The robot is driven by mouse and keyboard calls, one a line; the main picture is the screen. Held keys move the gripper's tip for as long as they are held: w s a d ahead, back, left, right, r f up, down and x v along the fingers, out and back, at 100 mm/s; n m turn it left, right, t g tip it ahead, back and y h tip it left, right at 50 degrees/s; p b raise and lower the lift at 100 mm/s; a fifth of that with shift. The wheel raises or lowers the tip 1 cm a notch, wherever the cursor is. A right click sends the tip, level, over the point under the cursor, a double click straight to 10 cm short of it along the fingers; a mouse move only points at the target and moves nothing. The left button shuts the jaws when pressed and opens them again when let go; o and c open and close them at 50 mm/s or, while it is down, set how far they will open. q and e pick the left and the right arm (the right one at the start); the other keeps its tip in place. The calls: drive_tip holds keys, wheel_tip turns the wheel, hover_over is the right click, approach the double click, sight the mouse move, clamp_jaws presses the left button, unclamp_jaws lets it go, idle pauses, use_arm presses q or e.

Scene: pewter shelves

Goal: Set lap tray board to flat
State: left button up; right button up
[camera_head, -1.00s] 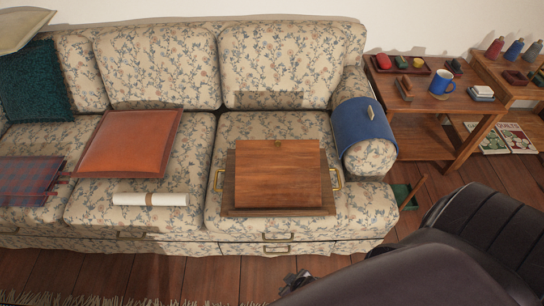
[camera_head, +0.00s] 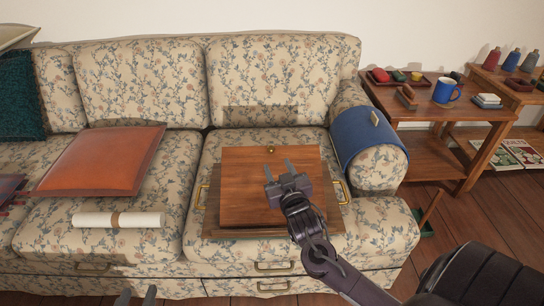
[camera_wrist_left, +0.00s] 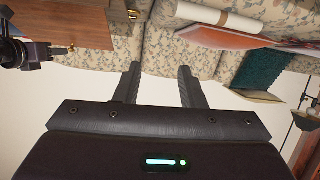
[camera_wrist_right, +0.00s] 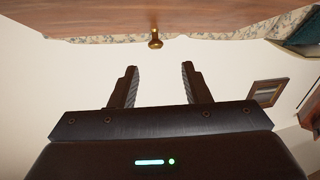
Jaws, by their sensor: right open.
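The lap tray board (camera_head: 240,190) is a brown wooden panel on the right sofa seat, with a small brass knob (camera_head: 270,149) at its far edge. It appears tilted, far edge raised, over a darker tray base (camera_head: 228,233) with brass side handles. My right gripper (camera_head: 279,168) is open and empty above the board's right half, fingers toward the knob. In the right wrist view, the board (camera_wrist_right: 150,18) and knob (camera_wrist_right: 155,40) lie beyond the open fingers, apart from them. My left gripper (camera_head: 136,296) is open and empty, low in front of the sofa; its fingers show in the left wrist view (camera_wrist_left: 158,80).
A white paper roll (camera_head: 118,220) and an orange cushion (camera_head: 100,162) lie on the middle seat. A blue cover (camera_head: 366,132) drapes the right armrest. A side table (camera_head: 425,105) with a mug stands right. The seat around the tray is mostly clear.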

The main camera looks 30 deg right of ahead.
sight(270, 146)
drive_tip(key=shift+w+d+r, duration=0.2)
drive_tip(key=shift+w+d, duration=0.05)
drive_tip(key=shift+d, duration=0.1)
drive_tip(key=b+x, duration=0.1)
drive_tip(key=x, duration=0.6)
drive_tip(key=shift+a+b, duration=0.1)
drive_tip(key=shift+b, duration=0.3)
drive_tip(key=shift+w, duration=0.2)
use_arm(q)
wheel_tip(270, 146, up, 15)
drive_tip(key=w+t+h, duration=0.2)
drive_tip(key=t, duration=0.5)
drive_tip(key=shift+w+a+f+h, duration=0.15)
drive_tip(key=shift+a+h, duration=0.05)
drive_tip(key=shift+h, duration=0.2)
use_arm(e)
clamp_jaws()
